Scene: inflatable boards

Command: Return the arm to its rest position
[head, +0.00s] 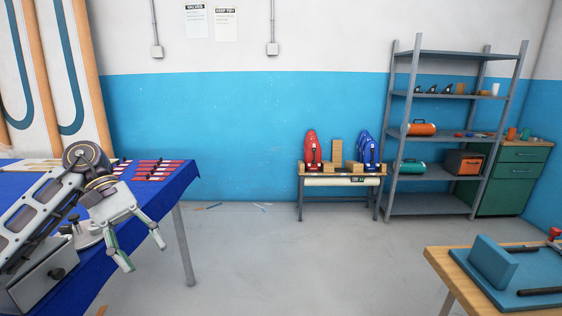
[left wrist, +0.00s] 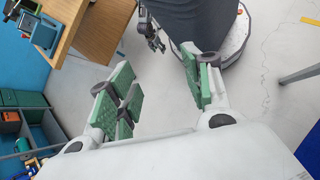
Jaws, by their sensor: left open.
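My left gripper (head: 143,248) is open and empty in the head view. It hangs in the air at the right side of the blue-covered table (head: 185,180), with its fingers pointing down and to the right. Its two green-padded fingers also show spread apart in the left wrist view (left wrist: 160,92), with nothing between them. Below them, the left wrist view shows the grey floor and a dark and white rounded base (left wrist: 225,45). My right gripper does not show in the head view; a small dark gripper (left wrist: 152,38) at the top of the left wrist view seems to be it, too small to judge.
Red packets (head: 160,166) lie on the blue-covered table. A wooden table (head: 445,265) with a teal fixture (head: 490,262) stands at front right. A small bench (head: 340,178) and grey shelves (head: 430,205) stand by the back wall. The middle floor is clear.

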